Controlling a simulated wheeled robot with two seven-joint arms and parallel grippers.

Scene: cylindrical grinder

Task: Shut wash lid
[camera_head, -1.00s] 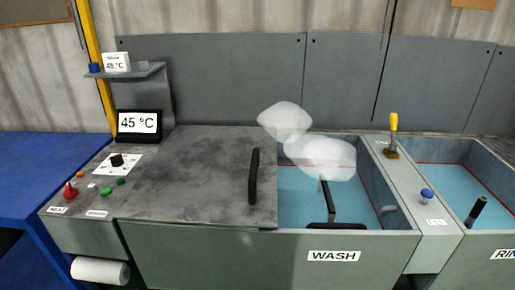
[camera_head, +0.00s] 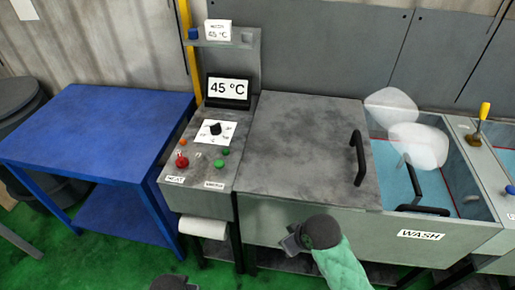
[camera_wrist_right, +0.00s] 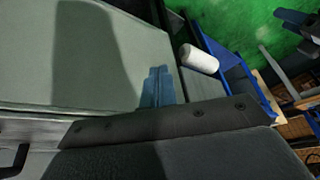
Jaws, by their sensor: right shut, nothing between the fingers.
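The wash lid (camera_head: 300,150) is a flat grey plate covering the left part of the wash tank (camera_head: 300,220). A black handle (camera_head: 357,158) stands near its right edge. The right part of the tank is uncovered, with blue liquid (camera_head: 390,175) and white steam above. My right gripper (camera_head: 290,243) is in front of the tank's front wall, below the lid and apart from the handle. Its shut, empty fingers (camera_wrist_right: 157,85) show in the right wrist view against the grey wall. At the head view's bottom edge, only a dark bit of my left gripper (camera_head: 172,283) shows.
A control panel (camera_head: 205,150) with buttons and a 45 °C display (camera_head: 228,89) stands left of the lid. A blue table (camera_head: 100,130) is further left. A paper roll (camera_head: 203,228) hangs under the panel. A yellow-handled lever (camera_head: 484,115) stands right of the tank.

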